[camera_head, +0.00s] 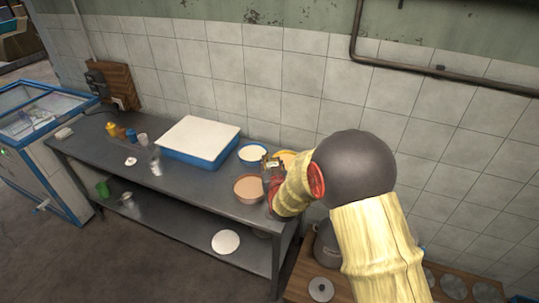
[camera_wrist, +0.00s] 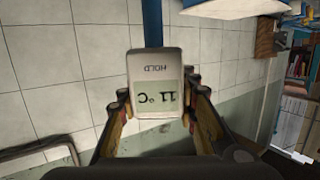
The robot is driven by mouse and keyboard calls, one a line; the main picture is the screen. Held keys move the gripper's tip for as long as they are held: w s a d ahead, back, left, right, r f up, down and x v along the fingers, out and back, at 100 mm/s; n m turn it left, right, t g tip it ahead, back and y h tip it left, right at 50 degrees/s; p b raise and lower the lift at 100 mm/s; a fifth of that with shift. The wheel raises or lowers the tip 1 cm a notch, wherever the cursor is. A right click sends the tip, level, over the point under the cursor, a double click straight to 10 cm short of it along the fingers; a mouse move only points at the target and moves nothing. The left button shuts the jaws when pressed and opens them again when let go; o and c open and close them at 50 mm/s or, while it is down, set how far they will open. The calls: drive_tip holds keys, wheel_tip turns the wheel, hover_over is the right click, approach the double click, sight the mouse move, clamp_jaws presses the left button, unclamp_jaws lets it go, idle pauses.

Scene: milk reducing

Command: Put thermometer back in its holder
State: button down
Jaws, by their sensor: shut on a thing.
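In the head view my gripper (camera_head: 270,170) is over the right end of the dark metal table (camera_head: 190,197), close to the bowls. The thermometer is too small to make out clearly there. I cannot pick out its holder for certain in either view.
A brown-filled bowl (camera_head: 248,188), a blue-rimmed bowl (camera_head: 253,154) and a yellow bowl (camera_head: 286,156) crowd around my gripper. A blue tray with a white top (camera_head: 200,139) stands left of them. A yellow bottle (camera_head: 116,131) and a glass (camera_head: 155,166) stand further left. Tiled wall behind.

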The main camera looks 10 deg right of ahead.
wheel_tip(320, 180, down, 14)
drive_tip(key=b, duration=1.1)
drive_tip(key=shift+f, duration=0.2)
idle(0.3)
drive_tip(key=c, duration=1.3)
unclamp_jaws()
drive_tip(key=shift+c, duration=0.2)
drive_tip(key=shift+o, duration=0.5)
drive_tip(key=shift+s, duration=0.15)
drive_tip(key=v, duration=1.1)
drive_tip(key=shift+s, duration=0.4)
